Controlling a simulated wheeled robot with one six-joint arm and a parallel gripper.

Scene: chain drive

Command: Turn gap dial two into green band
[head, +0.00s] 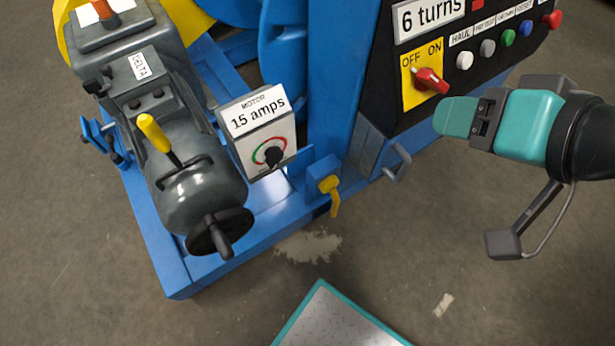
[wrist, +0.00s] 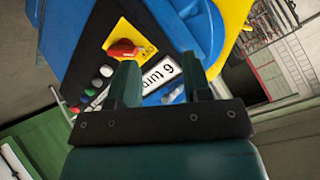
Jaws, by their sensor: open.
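I see no dial marked as gap dial two in either view. The only dial with a green band is a small black knob (head: 274,155) with a red and green arc, on the box (head: 262,132) labelled "MOTOR" and "15 amps" in the head view. My gripper (head: 458,117) is at the right in the head view, in front of the control panel and apart from the dial. It is open and empty; its two fingers (wrist: 160,80) show spread in the wrist view. A red OFF/ON switch (head: 430,81) on a yellow plate is near the fingers; it also shows in the wrist view (wrist: 122,48).
The panel carries a "6 turns" display (head: 430,16) and several coloured buttons. Left stands a grey gearbox (head: 195,185) with a yellow lever (head: 153,132) and black handwheel (head: 220,232). A yellow handle (head: 331,190) juts from the blue frame. The floor in front is mostly clear.

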